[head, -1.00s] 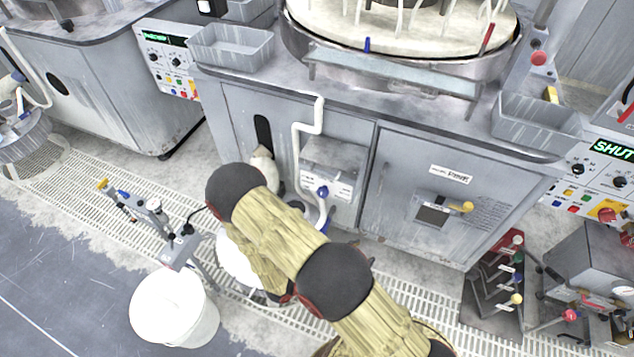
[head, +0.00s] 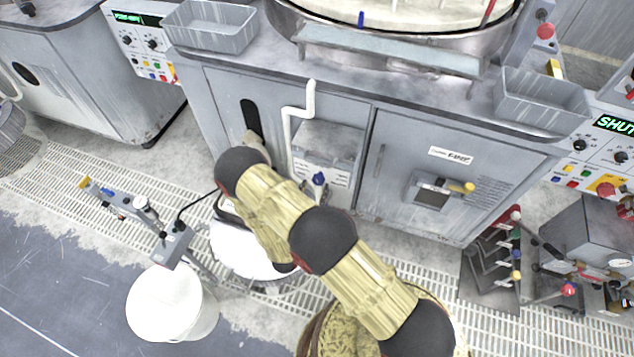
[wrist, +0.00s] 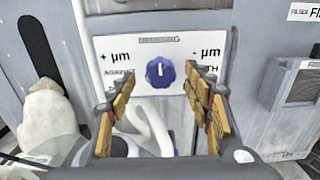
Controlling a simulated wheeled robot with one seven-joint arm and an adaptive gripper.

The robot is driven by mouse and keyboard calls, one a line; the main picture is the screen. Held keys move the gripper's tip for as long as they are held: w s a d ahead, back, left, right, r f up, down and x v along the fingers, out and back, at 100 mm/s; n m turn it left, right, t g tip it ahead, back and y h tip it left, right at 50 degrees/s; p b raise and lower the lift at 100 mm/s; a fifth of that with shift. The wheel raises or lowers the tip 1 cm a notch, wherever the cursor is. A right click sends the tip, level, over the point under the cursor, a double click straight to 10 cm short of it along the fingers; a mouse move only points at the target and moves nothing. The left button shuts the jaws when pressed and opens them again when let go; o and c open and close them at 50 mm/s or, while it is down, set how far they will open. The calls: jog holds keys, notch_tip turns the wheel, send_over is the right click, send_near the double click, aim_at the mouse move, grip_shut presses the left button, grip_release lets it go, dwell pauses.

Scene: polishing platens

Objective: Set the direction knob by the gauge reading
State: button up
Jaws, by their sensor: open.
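The direction knob (wrist: 160,72) is round, blue and lobed, on a white panel marked "DRESSING", with "+ µm" at left and "- µm" at right. Its white pointer line stands about straight up, between the two marks. The knob also shows in the head view (head: 319,179) on the cabinet front. My gripper (wrist: 160,98) is open in the wrist view, its yellow-padded fingers left and right of the knob and apart from it. The gripper is not clear in the head view, behind my arm. A bar-like instrument on a stand (head: 140,208) is at left; no gauge reading is legible.
A white pipe (head: 311,100) runs down beside the panel. A white bucket (head: 172,303) stands on the floor at left. A lever rack (head: 490,265) and a grey machine (head: 585,245) stand at right. Grey trays (head: 210,28) sit on the cabinet top.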

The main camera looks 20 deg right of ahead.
aim_at(316, 182)
jog(key=shift+b+x, duration=0.3)
jog(key=shift+x, duration=1.5)
jog(key=shift+c, duration=0.4)
jog(key=c, duration=1.1)
jog(key=shift+n, duration=0.4)
jog(key=n, duration=0.3)
jog(key=shift+p, duration=0.4)
jog(key=shift+w+a+n, duration=0.1)
jog(key=shift+n, duration=2.4)
jog(key=o, duration=1.1)
